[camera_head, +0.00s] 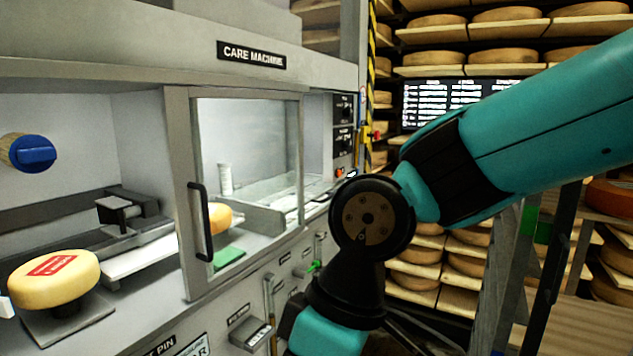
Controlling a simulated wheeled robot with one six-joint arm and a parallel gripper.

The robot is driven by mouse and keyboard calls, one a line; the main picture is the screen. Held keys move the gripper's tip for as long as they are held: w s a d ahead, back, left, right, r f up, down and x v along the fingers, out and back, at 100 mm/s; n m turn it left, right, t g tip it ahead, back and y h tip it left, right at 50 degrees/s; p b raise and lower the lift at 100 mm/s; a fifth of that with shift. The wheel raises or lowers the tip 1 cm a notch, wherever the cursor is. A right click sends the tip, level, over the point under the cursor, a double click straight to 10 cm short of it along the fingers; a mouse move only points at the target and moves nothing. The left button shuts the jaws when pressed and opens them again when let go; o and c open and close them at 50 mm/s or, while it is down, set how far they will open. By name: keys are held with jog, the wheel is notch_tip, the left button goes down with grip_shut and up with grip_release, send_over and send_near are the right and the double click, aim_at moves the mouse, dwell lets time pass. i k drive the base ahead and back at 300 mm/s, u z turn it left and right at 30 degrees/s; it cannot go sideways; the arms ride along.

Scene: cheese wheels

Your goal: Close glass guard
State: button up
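The glass guard (248,150) is a clear pane in a grey frame on the front of the care machine. It covers the middle of the machine's opening, and the left part of the opening is uncovered. Its black upright handle (201,222) is on the left side of the frame. My teal and black arm reaches in from the right and bends down in front of the machine's right side. My gripper is not visible; the arm runs out of the bottom of the picture.
A yellow cheese wheel (54,279) with a red label sits on a stand at the lower left. Another yellow cheese (219,217) shows partly behind the guard. A blue knob (32,152) is on the left wall. Levers line the machine's front. Cheese shelves (470,60) stand behind at right.

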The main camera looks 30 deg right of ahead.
aim_at(174, 100)
jog(key=z, duration=0.2)
jog(key=k, duration=0.5)
jog(key=z, duration=1.05)
jog(key=i, duration=0.75)
jog(key=u, duration=1.05)
